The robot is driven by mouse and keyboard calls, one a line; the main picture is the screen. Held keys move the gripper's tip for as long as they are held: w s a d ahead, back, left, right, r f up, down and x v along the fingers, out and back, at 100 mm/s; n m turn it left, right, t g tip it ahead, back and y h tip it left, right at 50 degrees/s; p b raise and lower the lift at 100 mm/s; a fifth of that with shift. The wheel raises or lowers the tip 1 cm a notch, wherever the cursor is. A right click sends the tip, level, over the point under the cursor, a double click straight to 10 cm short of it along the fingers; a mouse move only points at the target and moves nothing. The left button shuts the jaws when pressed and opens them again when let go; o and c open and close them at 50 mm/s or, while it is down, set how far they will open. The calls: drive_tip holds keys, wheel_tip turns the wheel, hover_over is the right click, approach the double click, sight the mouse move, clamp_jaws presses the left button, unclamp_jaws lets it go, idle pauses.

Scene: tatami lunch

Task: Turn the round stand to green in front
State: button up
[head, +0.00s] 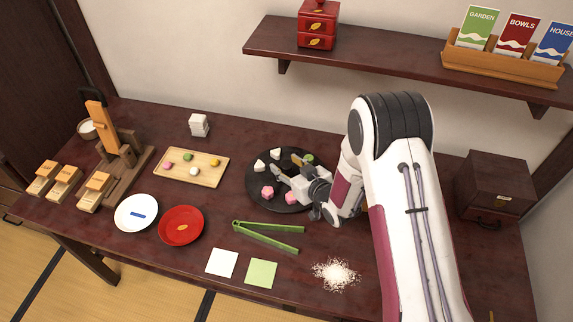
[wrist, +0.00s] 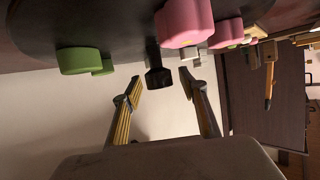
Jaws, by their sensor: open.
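The round stand (head: 257,197) is a flat black disc right of the table's middle. White triangular pieces (head: 260,165) sit at its back left, pink flower-shaped pieces (head: 267,192) at its front, and a green piece (head: 308,158) at its back right, beside my gripper. My gripper (head: 288,168) is over the disc with its fingers apart and nothing between them. In the wrist view, the open gripper (wrist: 160,95) faces a dark upright peg (wrist: 158,78) at the disc's edge. Green (wrist: 80,60) and pink (wrist: 184,22) pieces show there too. My arm hides the disc's right side.
A wooden tray (head: 160,178) with small sweets lies left of the stand. Green tongs (head: 268,238), a red plate (head: 181,239), a white plate (head: 122,227) and paper squares (head: 261,273) lie in front. White grains (head: 336,274) are spread at the front right. A shelf (head: 380,66) hangs above.

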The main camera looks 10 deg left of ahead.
drive_tip(key=shift+w+a, duration=0.15)
clamp_jaws()
drive_tip(key=shift+a+m+t+h, duration=0.1)
drive_tip(key=shift+m+t+h, duration=0.5)
drive_tip(key=shift+m, duration=0.1)
drive_tip(key=shift+m+t+h, duration=1.1)
drive_tip(key=shift+m+h, duration=0.8)
drive_tip(key=shift+m+t+h, duration=0.3)
drive_tip(key=shift+m+h, duration=2.3)
drive_tip(key=shift+h, duration=0.4)
drive_tip(key=shift+m+g+h, duration=0.9)
drive_tip(key=shift+m+h, duration=1.6)
drive_tip(key=shift+h, duration=0.3)
drive_tip(key=shift+w+d+m+g+h, duration=0.1)
drive_tip(key=shift+d+m+g+h, duration=0.05)
drive_tip(key=shift+m+g+h, duration=1.1)
drive_tip(key=shift+d+m+g+h, duration=0.1)
drive_tip(key=shift+m+g+h, duration=0.9)
drive_tip(key=shift+m, duration=0.45)
